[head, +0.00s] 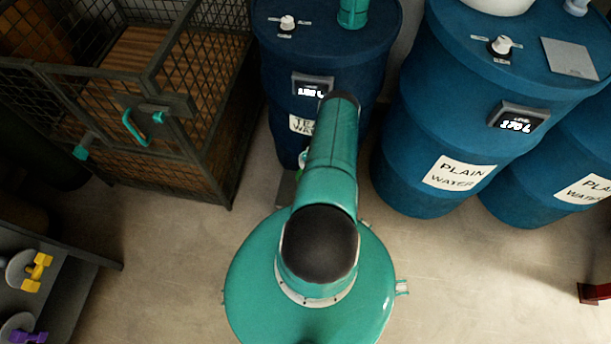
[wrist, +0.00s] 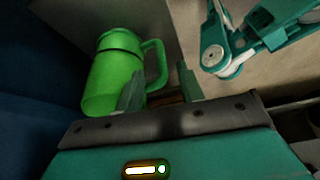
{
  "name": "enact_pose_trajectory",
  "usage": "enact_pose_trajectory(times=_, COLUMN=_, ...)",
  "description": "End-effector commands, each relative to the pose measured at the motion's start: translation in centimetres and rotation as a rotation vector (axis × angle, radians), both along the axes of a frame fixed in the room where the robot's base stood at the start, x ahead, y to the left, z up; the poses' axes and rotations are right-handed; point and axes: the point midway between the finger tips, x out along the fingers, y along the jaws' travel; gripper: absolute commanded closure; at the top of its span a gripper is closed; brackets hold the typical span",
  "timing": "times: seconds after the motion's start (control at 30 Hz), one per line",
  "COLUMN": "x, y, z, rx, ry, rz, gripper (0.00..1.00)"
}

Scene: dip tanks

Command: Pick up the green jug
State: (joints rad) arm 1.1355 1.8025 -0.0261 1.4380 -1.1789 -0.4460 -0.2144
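The green jug (wrist: 112,78) shows in the left half of the wrist view, tilted in the picture, with its handle on the right side. My gripper (wrist: 160,72) is open, with one finger in front of the jug's body and the other to the right of the handle. In the picture the handle appears between the two fingers. I cannot tell how far ahead of the fingertips it is, and no grip on it shows.
A blue drum with a digital readout (head: 310,88) stands ahead, its label partly covered by my arm. Plain-water drums (head: 430,140) stand to the right. A wire cage (head: 150,120) is at left. Open floor shows at lower right.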

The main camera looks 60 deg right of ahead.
Motion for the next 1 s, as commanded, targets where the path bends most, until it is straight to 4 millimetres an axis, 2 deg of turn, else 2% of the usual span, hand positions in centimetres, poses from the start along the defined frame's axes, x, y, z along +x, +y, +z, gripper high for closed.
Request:
enact_pose_trajectory(times=0.4, x=1.7, y=0.6, z=-4.5, rx=0.000, ry=-0.002, rz=0.002, gripper=0.62)
enact_pose_trajectory(times=0.7, x=1.9, y=0.6, z=-5.0, rx=-0.001, ry=0.000, rz=0.002, gripper=0.62)
enact_pose_trajectory(times=0.73, x=1.9, y=0.6, z=-5.0, rx=-0.001, ry=0.000, rz=0.002, gripper=0.64)
enact_pose_trajectory(times=0.9, x=1.9, y=0.6, z=-5.0, rx=-0.001, ry=0.000, rz=0.002, gripper=0.97)
enact_pose_trajectory(times=1.0, x=1.9, y=0.6, z=-5.0, rx=-0.001, ry=0.000, rz=0.002, gripper=1.00)
